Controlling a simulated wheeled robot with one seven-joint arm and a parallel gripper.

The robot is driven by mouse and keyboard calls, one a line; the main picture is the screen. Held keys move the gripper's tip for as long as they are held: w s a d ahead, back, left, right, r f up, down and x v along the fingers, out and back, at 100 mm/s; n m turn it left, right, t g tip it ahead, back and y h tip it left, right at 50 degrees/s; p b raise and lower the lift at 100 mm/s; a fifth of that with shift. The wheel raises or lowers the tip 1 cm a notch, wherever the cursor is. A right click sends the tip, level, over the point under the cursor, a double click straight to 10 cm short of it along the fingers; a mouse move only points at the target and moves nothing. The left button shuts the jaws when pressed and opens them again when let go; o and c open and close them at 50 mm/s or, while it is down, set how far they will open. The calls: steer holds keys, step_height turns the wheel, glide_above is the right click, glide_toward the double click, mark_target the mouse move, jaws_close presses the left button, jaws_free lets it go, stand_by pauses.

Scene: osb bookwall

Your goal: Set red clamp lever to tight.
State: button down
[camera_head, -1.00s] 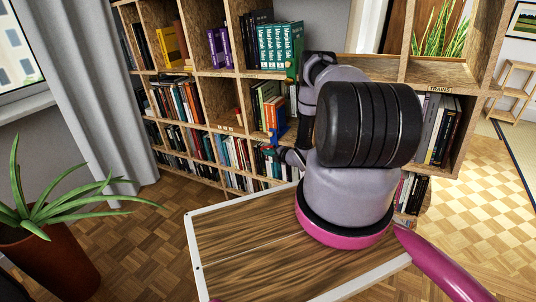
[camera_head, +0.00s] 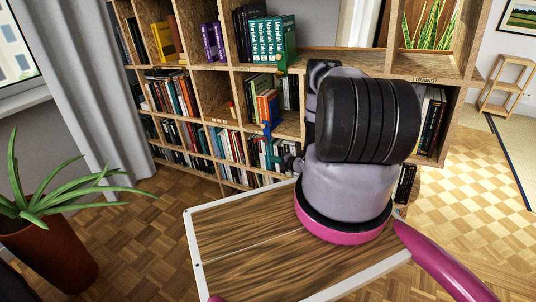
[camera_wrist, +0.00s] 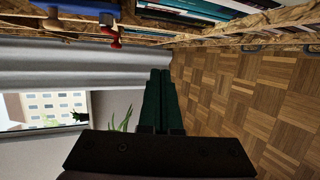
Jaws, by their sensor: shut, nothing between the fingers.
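In the wrist view a small red piece (camera_wrist: 116,40), which looks like the red clamp lever, stands out from the bookshelf edge at upper left. Whether the red lever is loose or tight cannot be told. My gripper (camera_wrist: 161,76) shows as dark green fingers, shut and empty, pointing past the shelf and apart from the red piece. In the head view a blue clamp (camera_head: 267,129) and a green clamp (camera_head: 281,66) are on the shelf edges.
The wooden bookshelf (camera_head: 330,60) full of books stands ahead. A potted plant (camera_head: 50,240) and grey curtain (camera_head: 85,90) are at left. My own wooden top (camera_head: 245,250) is in front. Open parquet floor (camera_head: 455,210) lies at right.

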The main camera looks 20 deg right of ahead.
steer(key=shift+s+d+f, duration=0.2)
steer(key=shift+s+f, duration=0.05)
steer(key=shift+s, duration=0.3)
steer(key=shift+s+d+f, duration=0.15)
steer(key=shift+s+f, duration=0.05)
steer(key=shift+s, duration=0.3)
steer(key=shift+s+d+f, duration=0.2)
steer(key=shift+s+f, duration=0.05)
steer(key=shift+s, duration=0.3)
steer(key=shift+s, duration=0.1)
